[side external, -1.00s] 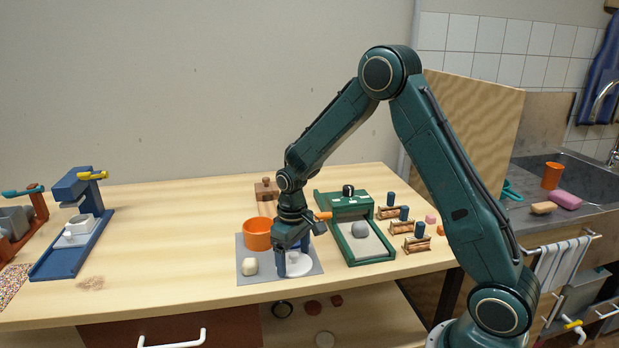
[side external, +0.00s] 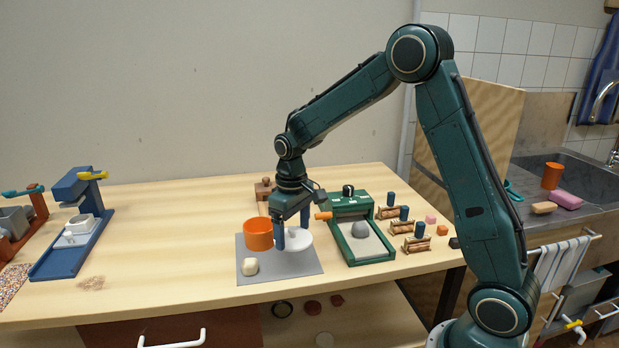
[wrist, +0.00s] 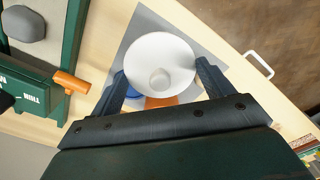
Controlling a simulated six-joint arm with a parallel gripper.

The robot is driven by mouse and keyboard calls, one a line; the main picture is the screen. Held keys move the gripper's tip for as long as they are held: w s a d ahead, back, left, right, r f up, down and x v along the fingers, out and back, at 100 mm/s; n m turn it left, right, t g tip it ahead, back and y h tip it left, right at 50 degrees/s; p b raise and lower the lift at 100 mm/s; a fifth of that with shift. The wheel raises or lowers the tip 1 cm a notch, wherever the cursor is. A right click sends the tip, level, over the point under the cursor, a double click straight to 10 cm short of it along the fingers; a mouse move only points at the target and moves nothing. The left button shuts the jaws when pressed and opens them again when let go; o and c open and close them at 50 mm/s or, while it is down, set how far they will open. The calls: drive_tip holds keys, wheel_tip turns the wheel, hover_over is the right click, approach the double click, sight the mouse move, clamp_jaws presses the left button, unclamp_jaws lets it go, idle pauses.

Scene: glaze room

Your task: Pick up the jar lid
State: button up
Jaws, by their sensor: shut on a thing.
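The jar lid (side external: 296,240) is a white round disc with a small knob. My gripper (side external: 293,243) points down and is shut on the lid across its rim, holding it above the grey mat (side external: 300,268). In the wrist view the lid (wrist: 160,52) lies between the two fingers of my gripper (wrist: 161,70), its knob facing the camera. An orange pot (side external: 258,236) stands on the mat to the left of the lid; the lid partly hides it in the wrist view.
A cream lump (side external: 249,266) lies on the mat's front left. A green device with an orange handle (side external: 350,254) stands to the right, with small wooden racks (side external: 410,228) beyond it. A blue device (side external: 75,240) stands at the left.

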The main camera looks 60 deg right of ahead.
sight(292, 227)
wheel_tip(292, 227, up, 12)
drive_tip(key=shift+r, duration=0.25)
drive_tip(key=shift+w+f, duration=0.1)
idle(0.6)
drive_tip(key=w+d+f, duration=0.2)
drive_tip(key=w+f, duration=0.5)
drive_tip(key=w, duration=0.5)
drive_tip(key=shift+w+d+n, duration=0.3)
drive_tip(key=shift+f, duration=0.2)
drive_tip(key=shift+f, duration=3)
drive_tip(key=shift+f, duration=0.2)
drive_tip(key=o, duration=0.9)
